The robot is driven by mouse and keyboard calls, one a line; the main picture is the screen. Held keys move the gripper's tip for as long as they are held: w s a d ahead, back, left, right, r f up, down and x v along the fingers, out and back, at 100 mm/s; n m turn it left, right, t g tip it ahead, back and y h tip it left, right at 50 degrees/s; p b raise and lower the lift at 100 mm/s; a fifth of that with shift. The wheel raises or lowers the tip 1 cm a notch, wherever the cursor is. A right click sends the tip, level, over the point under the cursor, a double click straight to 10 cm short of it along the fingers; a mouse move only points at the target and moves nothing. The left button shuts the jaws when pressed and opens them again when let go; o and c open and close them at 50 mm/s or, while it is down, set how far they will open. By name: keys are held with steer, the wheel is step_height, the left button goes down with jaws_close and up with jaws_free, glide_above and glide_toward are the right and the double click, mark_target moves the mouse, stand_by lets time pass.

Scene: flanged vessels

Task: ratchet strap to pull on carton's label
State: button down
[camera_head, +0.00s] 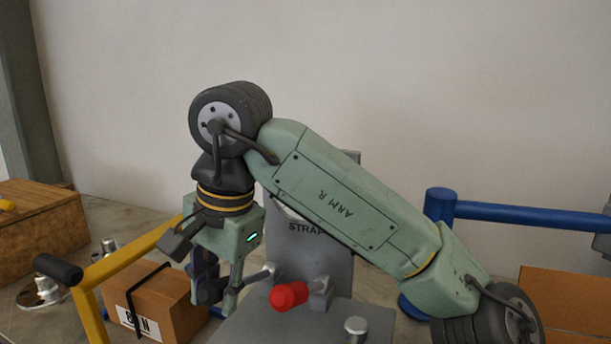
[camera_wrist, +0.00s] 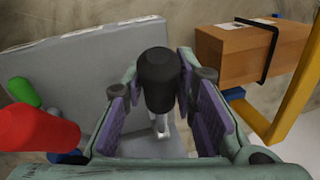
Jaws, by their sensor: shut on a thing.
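My gripper (camera_head: 218,296) points down in front of a grey upright plate (camera_head: 340,265) marked with letters beginning "STRA", partly hidden by my arm. It is shut on a black lever handle (camera_wrist: 158,80), which sits between the purple finger pads in the wrist view; a metal rod runs from it. In the head view this handle (camera_head: 209,291) is partly covered by the fingers. A brown carton (camera_head: 172,305) with a black strap around it and a white label (camera_head: 139,325) stands to the left of the plate. The carton (camera_wrist: 262,50) also shows at upper right in the wrist view.
A red handle (camera_head: 289,295) is close to the right of my gripper; a green one (camera_wrist: 24,91) shows in the wrist view. A yellow bar (camera_head: 128,258) stands at the left, blue pipes (camera_head: 530,215) at the right. A wooden crate (camera_head: 45,225) is at far left.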

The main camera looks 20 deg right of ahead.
steer(key=shift+w+d+r, duration=0.15)
steer(key=shift+d+r, duration=0.05)
steer(key=shift+r, duration=0.25)
steer(key=shift+w+d+r, duration=0.15)
steer(key=shift+r, duration=0.3)
steer(key=shift+f, duration=0.3)
stand_by(1.3)
steer(key=f+b, duration=0.2)
steer(key=s+a+f+b, duration=0.1)
steer(key=f+b, duration=0.1)
steer(key=s+f+b, duration=0.1)
steer(key=f+b, duration=0.1)
steer(key=shift+a+f, duration=0.15)
steer(key=shift+f, duration=0.15)
steer(key=r+p, duration=0.2)
steer(key=w+r+p, duration=0.1)
steer(key=r+p, duration=0.1)
steer(key=d+r+p, duration=0.1)
steer(key=r+p, duration=0.1)
steer(key=r, duration=0.1)
steer(key=shift+w, duration=0.4)
steer(key=shift+w+d+f, duration=0.1)
steer(key=shift+d, duration=0.05)
steer(key=shift+f, duration=0.1)
